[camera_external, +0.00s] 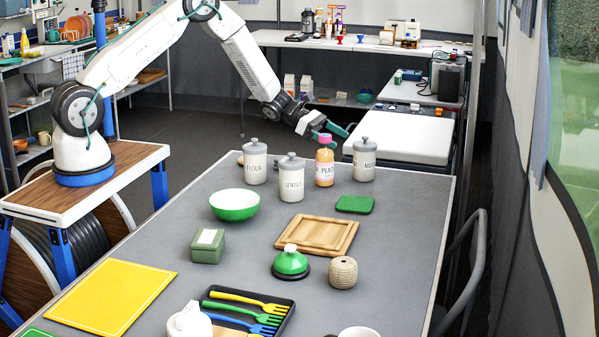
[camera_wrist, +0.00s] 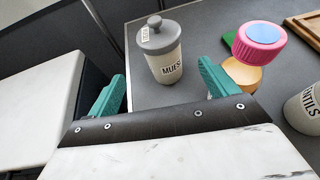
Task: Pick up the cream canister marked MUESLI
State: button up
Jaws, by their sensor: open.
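The cream canister marked MUESLI (camera_external: 364,162) stands upright near the far right corner of the grey table, with a grey knobbed lid. In the wrist view the MUESLI canister (camera_wrist: 163,55) is ahead of my gripper, between the lines of the two green fingers. My gripper (camera_external: 337,132) is open and empty, above the far table edge, left of the canister's lid. In the wrist view the fingers of my gripper (camera_wrist: 162,85) are wide apart. I see no contact with the canister.
A bottle with a pink cap (camera_external: 325,162) stands left of the MUESLI canister; in the wrist view its cap (camera_wrist: 260,42) is close to the right finger. Canisters marked LENTILS (camera_external: 291,180) and FLOUR (camera_external: 255,163) stand further left. A green mat (camera_external: 354,204) lies in front.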

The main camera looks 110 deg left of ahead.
aim_at(374, 159)
jog(key=x, duration=1)
jog(key=shift+w+d, duration=0.15)
jog(key=shift+w, duration=0.25)
jog(key=shift+c, duration=0.4)
jog(key=c, duration=1.1)
